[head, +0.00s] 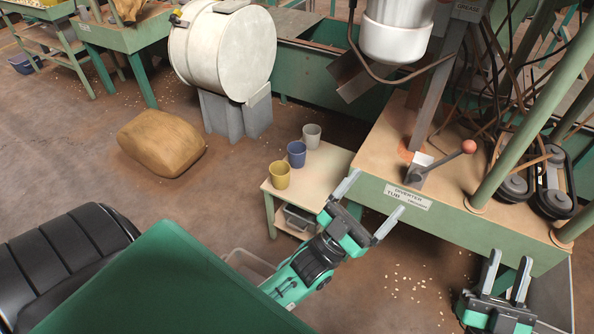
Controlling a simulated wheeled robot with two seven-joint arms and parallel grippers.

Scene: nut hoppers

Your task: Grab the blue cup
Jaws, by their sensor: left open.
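The blue cup (297,154) stands upright on a small beige side table (327,164), between a yellow cup (279,175) in front and a grey cup (312,136) behind. My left gripper (375,205) is open and empty, to the right of and nearer than the cups, over the right front edge of the small table in the picture. It is apart from the blue cup. My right gripper (508,272) is at the lower right, with its two fingers apart and nothing seen between them.
A large green machine bench (455,215) with a red-knobbed lever (469,146) stands right of the cups. A grey bin (300,217) sits on the lower shelf. A stuffed sack (160,143) lies on the floor at left. Crumbs litter the floor.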

